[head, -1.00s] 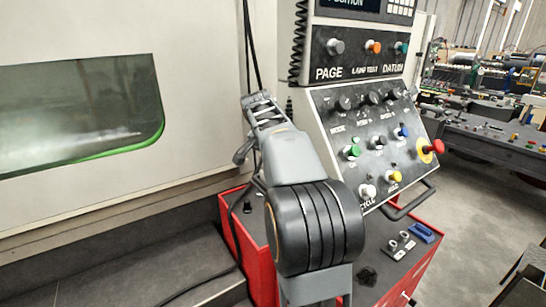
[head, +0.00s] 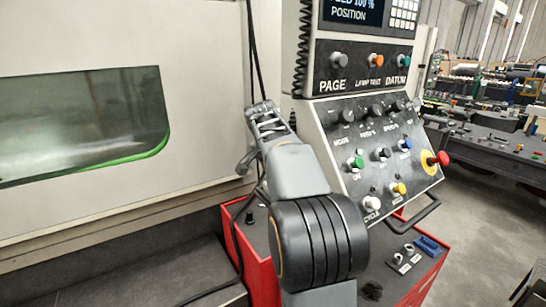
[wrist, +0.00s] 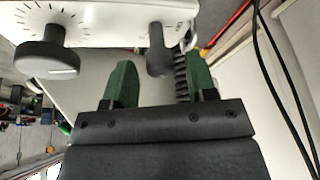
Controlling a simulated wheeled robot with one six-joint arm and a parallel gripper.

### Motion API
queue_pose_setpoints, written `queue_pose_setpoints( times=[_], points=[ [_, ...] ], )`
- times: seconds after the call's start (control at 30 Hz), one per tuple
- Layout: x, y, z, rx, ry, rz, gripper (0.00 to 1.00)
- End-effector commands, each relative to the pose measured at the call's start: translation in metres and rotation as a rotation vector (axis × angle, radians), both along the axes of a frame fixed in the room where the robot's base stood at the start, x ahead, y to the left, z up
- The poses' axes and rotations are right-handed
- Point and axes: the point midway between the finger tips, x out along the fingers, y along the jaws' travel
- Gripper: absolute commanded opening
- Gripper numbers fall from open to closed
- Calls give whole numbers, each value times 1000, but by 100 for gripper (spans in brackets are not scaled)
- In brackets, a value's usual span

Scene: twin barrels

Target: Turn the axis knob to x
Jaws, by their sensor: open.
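In the wrist view, my gripper (wrist: 157,68) is open, with two green fingers apart. A dark knob with a narrow grip bar (wrist: 160,52) stands out from a white panel (wrist: 105,30), between the fingers in the picture. I cannot tell whether the fingers touch it. A second, round dark knob (wrist: 48,55) sits to the left, with dial marks around it. No axis label or x mark is readable, so I cannot tell its setting. In the head view, my arm reaches up beside the console's left edge; fingers and those knobs are not clearly visible.
The sloped console panel (head: 352,160) carries several knobs, buttons and a red emergency stop (head: 438,158). A red cabinet (head: 262,265) stands below. A machine window (head: 80,120) is at left. Cables (wrist: 285,75) hang at the right in the wrist view.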

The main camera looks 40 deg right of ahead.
Motion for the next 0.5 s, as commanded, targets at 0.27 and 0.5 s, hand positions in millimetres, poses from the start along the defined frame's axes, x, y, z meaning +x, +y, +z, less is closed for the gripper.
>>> queue_pose_setpoints(
  times=[0.27, 0.5],
  points=[
    [-7, 17, 45, -2, -6, 2, 52],
    [-14, 34, 89, -1, -4, 2, 52]
  ],
)
